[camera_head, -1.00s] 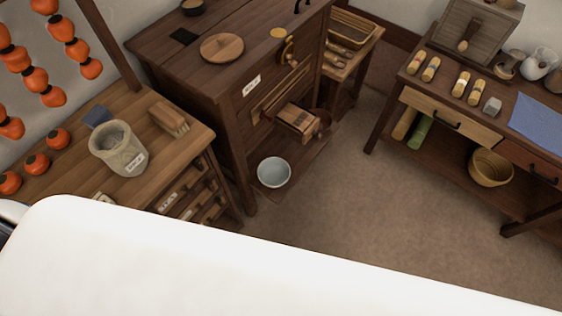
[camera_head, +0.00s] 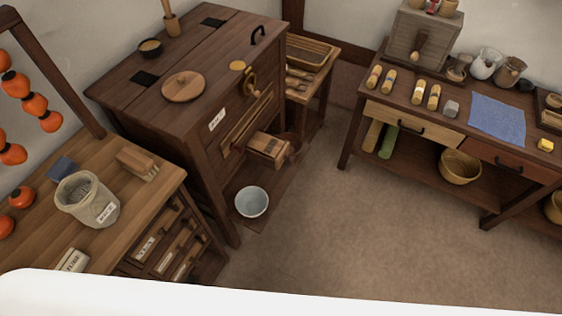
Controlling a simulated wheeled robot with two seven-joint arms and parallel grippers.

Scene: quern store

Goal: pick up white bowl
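The white bowl (camera_head: 252,202) sits upright on a low wooden board at the foot of the dark wooden quern cabinet (camera_head: 215,165), below its small wooden drawer box (camera_head: 270,149). It looks empty, and nothing covers it. Neither of my grippers shows in the head view. A large white part, which seems to be mine, fills the bottom edge.
A wooden side table (camera_head: 120,225) with a cloth sack (camera_head: 88,199) and brush stands at left. A long workbench (camera_head: 345,140) stands at right, with a basket (camera_head: 460,167) on its lower shelf. The floor (camera_head: 330,235) between them is clear.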

